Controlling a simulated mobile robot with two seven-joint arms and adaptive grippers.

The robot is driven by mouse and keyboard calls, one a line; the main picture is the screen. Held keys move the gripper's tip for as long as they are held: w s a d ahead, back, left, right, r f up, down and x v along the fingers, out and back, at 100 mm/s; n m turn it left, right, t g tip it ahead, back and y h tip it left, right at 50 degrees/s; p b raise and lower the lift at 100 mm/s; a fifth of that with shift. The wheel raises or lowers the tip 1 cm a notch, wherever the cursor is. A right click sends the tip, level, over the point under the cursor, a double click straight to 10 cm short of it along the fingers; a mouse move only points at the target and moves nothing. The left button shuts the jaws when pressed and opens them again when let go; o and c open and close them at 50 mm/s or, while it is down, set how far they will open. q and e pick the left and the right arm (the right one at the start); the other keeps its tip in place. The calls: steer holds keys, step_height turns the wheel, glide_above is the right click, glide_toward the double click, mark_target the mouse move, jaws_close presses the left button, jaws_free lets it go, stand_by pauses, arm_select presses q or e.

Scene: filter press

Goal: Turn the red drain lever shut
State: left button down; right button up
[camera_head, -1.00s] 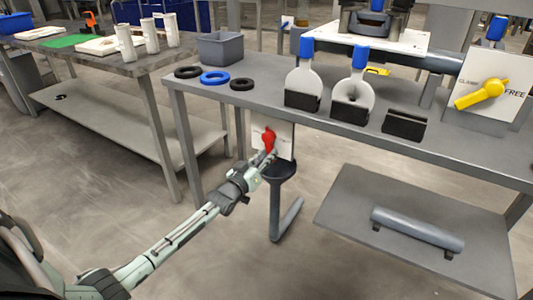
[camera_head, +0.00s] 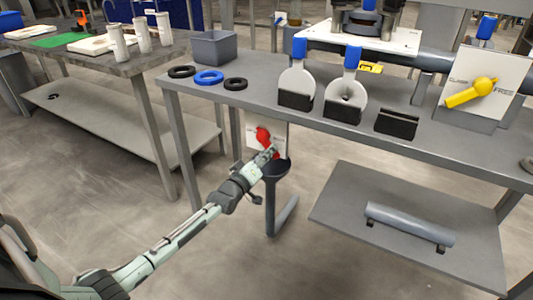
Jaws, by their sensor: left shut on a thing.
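The red drain lever (camera_head: 264,137) is on a white plate (camera_head: 280,136) below the front edge of the bench, above a dark funnel (camera_head: 276,169). The lever tilts, its visible top pointing up and left. My left gripper (camera_head: 268,153) reaches it from the lower left and is shut on its lower right end. The fingertips partly hide that end of the lever. The lettering on the white plate is too small to read. My right gripper is not in view.
The grey bench (camera_head: 240,97) above carries black and blue rings, two blue-handled plates (camera_head: 346,87) and a black holder (camera_head: 396,122). A yellow lever (camera_head: 471,93) is on a panel at right. A low shelf (camera_head: 340,205) holds a grey cylinder (camera_head: 408,224). Open floor lies in front.

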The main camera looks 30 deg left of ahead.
arm_select(q)
steer(key=c, duration=1.3)
jaws_free()
steer(key=s, duration=1.2)
steer(key=s+d+f+m+g, duration=0.35)
steer(key=s+f, duration=0.25)
steer(key=f, duration=0.2)
steer(key=s+d+f+m+g, duration=0.3)
steer(key=s+d+f+g, duration=0.2)
steer(key=f, duration=0.3)
steer(key=s+f+m+g, duration=0.1)
steer(key=s+f+g, duration=0.1)
steer(key=s, duration=0.3)
steer(key=s+f+m+g+y, duration=0.1)
steer(key=s+f+m+g, duration=0.1)
steer(key=s, duration=0.3)
steer(key=s+d+f+m+g, duration=0.1)
steer(key=s+f+g, duration=0.1)
steer(key=s, duration=0.3)
steer(key=shift+s+g, duration=0.25)
steer(key=shift+s, duration=0.05)
